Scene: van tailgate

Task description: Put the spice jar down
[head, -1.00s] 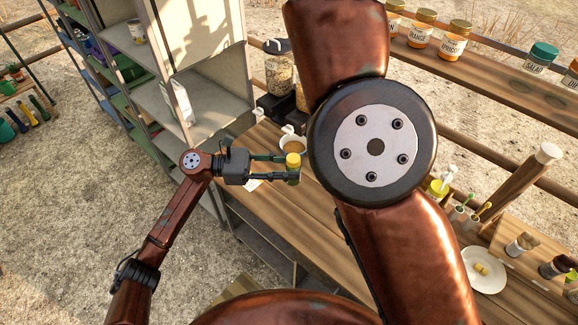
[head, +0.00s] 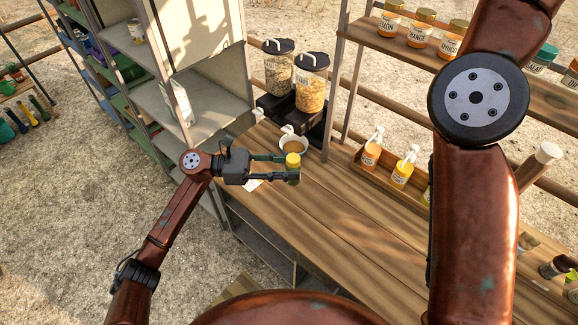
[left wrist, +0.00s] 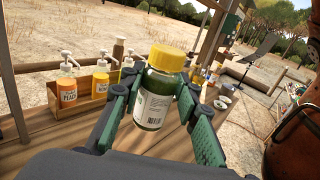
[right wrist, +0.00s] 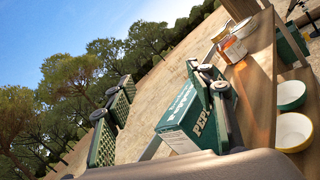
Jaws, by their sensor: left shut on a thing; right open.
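The spice jar (head: 293,162) has a yellow lid and a green body with a white label. My left gripper (head: 290,168) is shut on it over the wooden counter (head: 330,225). In the left wrist view the jar (left wrist: 154,100) stands upright between the two green finger pads of the gripper (left wrist: 152,110). I cannot tell how far its base is above the counter. My right gripper (right wrist: 165,105) is open in the right wrist view, and its fingers are outside the head view. A green box (right wrist: 185,115) shows behind and between its fingers.
Pump bottles (head: 371,150) stand in a rack at the back. Jars line the upper shelf (head: 440,58). The middle of the counter is clear.

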